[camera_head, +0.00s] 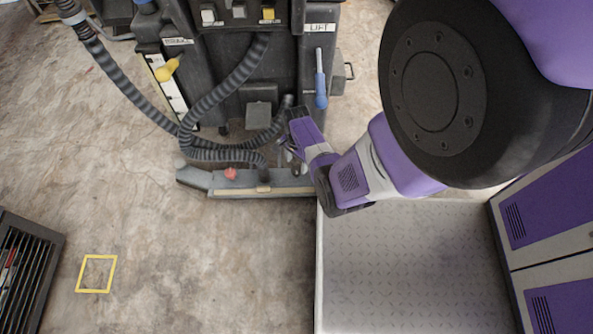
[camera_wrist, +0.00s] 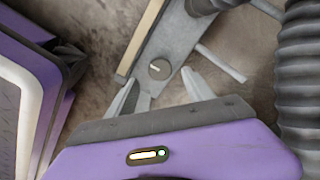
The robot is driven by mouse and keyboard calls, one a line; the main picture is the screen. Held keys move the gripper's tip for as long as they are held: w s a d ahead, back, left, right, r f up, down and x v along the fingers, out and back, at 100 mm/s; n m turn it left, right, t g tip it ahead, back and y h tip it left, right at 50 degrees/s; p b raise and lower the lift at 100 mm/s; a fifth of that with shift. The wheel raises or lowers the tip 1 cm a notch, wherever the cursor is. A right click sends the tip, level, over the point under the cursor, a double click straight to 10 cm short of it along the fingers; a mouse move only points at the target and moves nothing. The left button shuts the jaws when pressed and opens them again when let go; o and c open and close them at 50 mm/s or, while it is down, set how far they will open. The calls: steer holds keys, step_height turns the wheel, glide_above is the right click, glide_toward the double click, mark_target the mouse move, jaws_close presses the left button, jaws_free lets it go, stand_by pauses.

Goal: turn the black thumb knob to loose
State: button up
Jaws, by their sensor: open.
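The thumb knob (camera_wrist: 159,69) is a small dark round knob with a pale line across its top. It sits on a grey metal bar (camera_wrist: 172,45) in the wrist view. My gripper (camera_wrist: 163,92) is open, with one finger to the lower left of the knob and the other to its lower right. The knob lies just beyond the fingertips, roughly centred between them, and nothing is held. In the head view my gripper (camera_head: 287,153) is over the right end of the low bar (camera_head: 285,191). I cannot make out the knob clearly there.
A dark machine carries ribbed hoses (camera_head: 222,90), a yellow-knobbed lever (camera_head: 167,70) and a blue lever (camera_head: 320,90) under a LIFT label. A red knob (camera_head: 230,173) is on the bar's left part. A hose (camera_wrist: 300,75) passes right of my gripper.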

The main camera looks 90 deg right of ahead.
mark_target(297, 170)
steer(key=shift+f+b, duration=1.1)
steer(key=shift+f, duration=1.2)
jaws_close()
